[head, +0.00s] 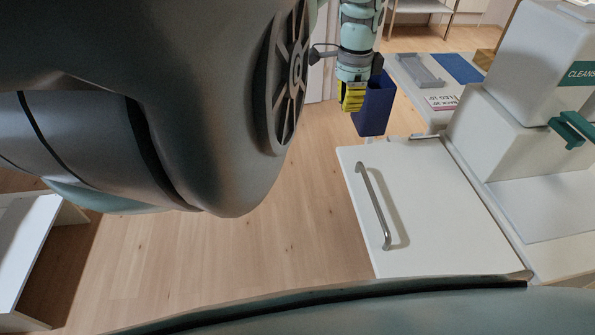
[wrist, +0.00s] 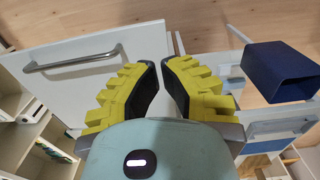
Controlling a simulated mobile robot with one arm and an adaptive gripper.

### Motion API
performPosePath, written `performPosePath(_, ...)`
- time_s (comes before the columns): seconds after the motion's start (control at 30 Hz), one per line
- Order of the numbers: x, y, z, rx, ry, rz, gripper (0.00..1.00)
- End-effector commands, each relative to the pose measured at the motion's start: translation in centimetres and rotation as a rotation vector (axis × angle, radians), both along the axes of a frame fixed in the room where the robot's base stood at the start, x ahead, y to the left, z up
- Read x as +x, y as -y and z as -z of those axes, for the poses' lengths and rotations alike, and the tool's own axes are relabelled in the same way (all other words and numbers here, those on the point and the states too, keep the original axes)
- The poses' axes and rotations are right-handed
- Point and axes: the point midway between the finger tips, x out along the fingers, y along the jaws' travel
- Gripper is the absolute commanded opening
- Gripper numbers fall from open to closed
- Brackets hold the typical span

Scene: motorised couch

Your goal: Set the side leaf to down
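The side leaf (head: 430,225) is a white flat panel with a long metal bar handle (head: 374,205) along its left part. In the head view it looks about level, jutting out over the floor from the side of the white couch. In the wrist view the leaf (wrist: 95,85) and its handle (wrist: 75,60) show at the upper left. My gripper (head: 352,97), with yellow fingers, is beyond the leaf's far edge, apart from the handle. In the wrist view the fingertips (wrist: 162,62) are close together with a narrow gap and nothing between them.
A dark blue open bin (head: 372,108) is just right of my gripper. White couch blocks (head: 500,135) with a teal clamp (head: 572,130) stand at the right. A small printed card (head: 441,102) lies beyond the leaf. Wooden floor (head: 270,240) left of the leaf is clear.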

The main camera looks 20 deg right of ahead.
Motion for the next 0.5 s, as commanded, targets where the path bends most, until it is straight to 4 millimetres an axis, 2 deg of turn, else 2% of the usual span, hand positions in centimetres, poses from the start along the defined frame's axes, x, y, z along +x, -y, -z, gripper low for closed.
performPosePath(0.03, -0.1, 0.1, 1.4, 0.0, -0.001, 0.003, 0.0)
performPosePath(0.1, -0.1, 0.1, 2.5, -0.001, -0.002, 0.001, 0.0)
performPosePath(0.5, -0.1, 0.1, 7.7, 0.0, -0.003, 0.0, 0.0)
